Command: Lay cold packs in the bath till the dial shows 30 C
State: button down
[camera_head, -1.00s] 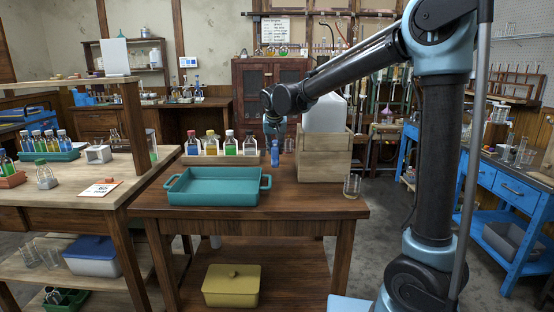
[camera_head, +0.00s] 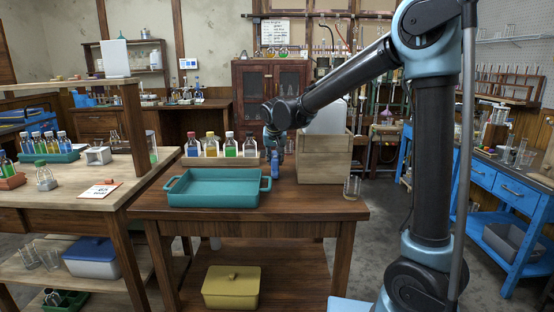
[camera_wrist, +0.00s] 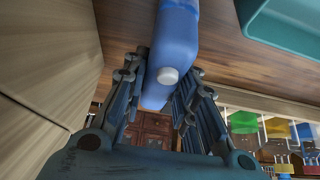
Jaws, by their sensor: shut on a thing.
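A blue cold pack (camera_head: 276,164), bottle-shaped with a pale cap, is upright at the table by the crate's left side. It also shows in the wrist view (camera_wrist: 178,35), between my fingers. My gripper (camera_head: 274,146) is shut on it from above; the fingers also show in the wrist view (camera_wrist: 168,68). Whether the pack's base touches the table is unclear. The teal bath tray (camera_head: 215,200) lies just left of the pack, and its rim shows in the wrist view (camera_wrist: 275,30). I cannot pick out a readable dial.
A wooden crate (camera_head: 318,165) holding a pale container stands close to the right of my gripper. A rack of colored bottles (camera_head: 230,148) stands behind the tray. A glass beaker (camera_head: 352,187) is at the table's right edge. The table front is clear.

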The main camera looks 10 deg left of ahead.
jog(key=shift+f, duration=0.2)
jog(key=c, duration=1.3)
grip_release()
jog(key=shift+f, duration=0.1)
jog(key=shift+r, duration=0.2)
